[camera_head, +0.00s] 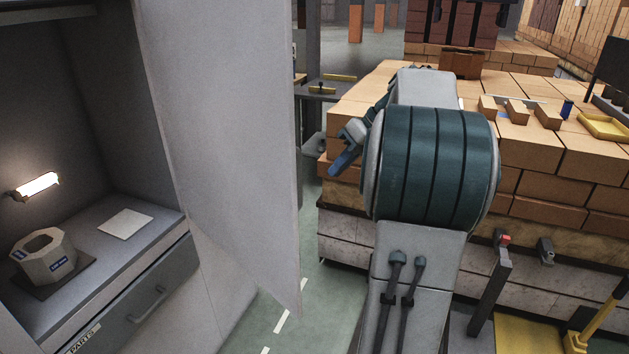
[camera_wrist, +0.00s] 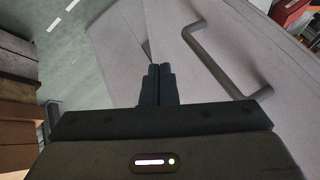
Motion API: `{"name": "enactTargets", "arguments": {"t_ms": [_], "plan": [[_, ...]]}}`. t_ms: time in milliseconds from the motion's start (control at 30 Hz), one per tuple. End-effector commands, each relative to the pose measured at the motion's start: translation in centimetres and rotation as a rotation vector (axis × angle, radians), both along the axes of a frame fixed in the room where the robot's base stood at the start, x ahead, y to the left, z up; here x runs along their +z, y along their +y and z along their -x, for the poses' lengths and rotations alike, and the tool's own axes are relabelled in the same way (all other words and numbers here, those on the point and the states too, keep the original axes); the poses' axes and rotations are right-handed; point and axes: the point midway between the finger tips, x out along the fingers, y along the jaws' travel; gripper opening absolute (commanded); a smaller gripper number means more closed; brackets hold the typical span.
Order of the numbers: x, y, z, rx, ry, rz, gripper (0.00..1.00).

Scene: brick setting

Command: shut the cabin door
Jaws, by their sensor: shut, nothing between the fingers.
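The cabin door (camera_head: 222,120) is a tall pale grey panel standing open, swung out from the cabin (camera_head: 95,80) on the left. Its free edge is towards the middle of the head view. In the wrist view a pale grey panel with a long dark bar handle (camera_wrist: 212,62) fills the right; it seems to be the door, but I cannot tell for certain. My gripper (camera_wrist: 158,70) is shut and empty, its fingertips together in front of the pale surface, left of the handle. I cannot tell whether they touch it. In the head view my arm mostly hides the gripper.
Inside the cabin are a lit lamp (camera_head: 36,186), an octagonal container (camera_head: 45,256), a white sheet (camera_head: 125,222) and a drawer (camera_head: 140,300) labelled PARTS. A brick stack (camera_head: 560,150) with a yellow tray (camera_head: 605,126) stands right. Green floor (camera_head: 315,275) is clear between.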

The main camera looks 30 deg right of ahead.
Motion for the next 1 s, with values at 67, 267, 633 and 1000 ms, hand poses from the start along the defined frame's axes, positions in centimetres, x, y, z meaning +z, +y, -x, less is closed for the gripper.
{"name": "enactTargets", "arguments": {"t_ms": [67, 267, 633, 1000], "plan": [[-1.4, 1.0, -0.6, 0.002, 0.003, -0.002, 0.0], [-2.5, 3.6, -1.0, 0.001, 0.0, 0.0, 0.0], [-2.8, 5.7, -0.9, -0.001, 0.0, 0.002, 0.0], [-2.8, 5.9, -0.7, -0.009, -0.001, 0.001, 0.0]]}}
